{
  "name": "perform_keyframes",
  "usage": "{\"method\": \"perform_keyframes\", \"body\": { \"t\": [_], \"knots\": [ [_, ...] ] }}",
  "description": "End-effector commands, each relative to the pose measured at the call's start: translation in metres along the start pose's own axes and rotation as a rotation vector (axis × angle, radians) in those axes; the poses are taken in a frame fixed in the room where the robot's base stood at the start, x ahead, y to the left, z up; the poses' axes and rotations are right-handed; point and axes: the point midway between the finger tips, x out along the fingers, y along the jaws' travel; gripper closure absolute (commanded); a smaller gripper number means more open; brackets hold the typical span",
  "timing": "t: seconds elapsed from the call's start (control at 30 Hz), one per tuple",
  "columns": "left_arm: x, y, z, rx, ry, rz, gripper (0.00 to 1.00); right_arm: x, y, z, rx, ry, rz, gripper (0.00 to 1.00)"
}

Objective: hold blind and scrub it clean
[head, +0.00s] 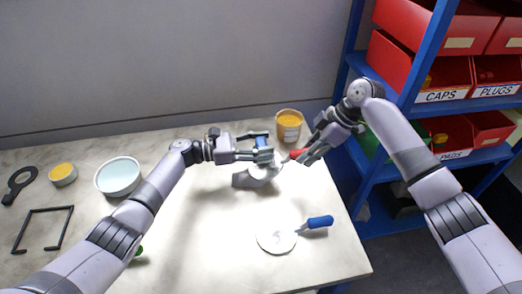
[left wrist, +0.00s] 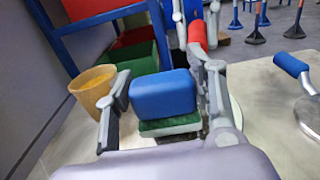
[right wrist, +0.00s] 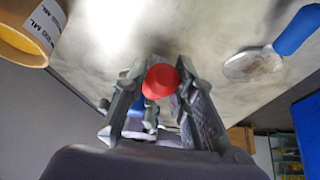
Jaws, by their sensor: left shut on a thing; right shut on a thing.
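My left gripper (head: 264,156) is shut on a blue scrub block (left wrist: 163,94) with a green pad (left wrist: 170,125) underneath. The block also shows in the head view (head: 261,139). My right gripper (head: 306,155) is shut on the red handle (right wrist: 161,80) of a blind; the handle also shows in the left wrist view (left wrist: 197,33). The blind's pale disc (left wrist: 236,112) lies beside the block, mostly hidden behind my left finger. Whether the pad touches the disc I cannot tell. A second blind (head: 276,241) with a blue handle (head: 320,222) lies flat on the table.
A yellow-filled tub (head: 289,128) stands behind the grippers. A pale bowl (head: 118,176), a small yellow pot (head: 63,174), a black frame (head: 43,229) and a black ring tool (head: 19,184) lie at left. A blue shelf (head: 349,72) with red bins (head: 397,60) stands at right.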

Motion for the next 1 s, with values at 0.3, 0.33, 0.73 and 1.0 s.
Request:
{"method": "perform_keyframes", "body": {
  "t": [0.3, 0.33, 0.73, 1.0],
  "knots": [
    [0.0, 0.001, 0.0, 0.0, 0.005, -0.001, 0.82, -0.001, 0.0, -0.003, -0.005, 0.005, 0.002, 0.98],
    [-0.001, -0.001, 0.0, 0.0, 0.005, -0.001, 0.82, -0.001, 0.0, -0.003, -0.005, 0.004, 0.002, 0.98],
    [-0.01, -0.036, -0.004, -0.001, 0.003, -0.003, 0.82, -0.001, 0.0, -0.002, -0.004, 0.004, 0.001, 0.98],
    [-0.016, -0.059, -0.007, -0.002, 0.002, -0.002, 0.82, -0.001, 0.0, -0.002, -0.003, 0.003, 0.002, 0.98]
  ]
}}
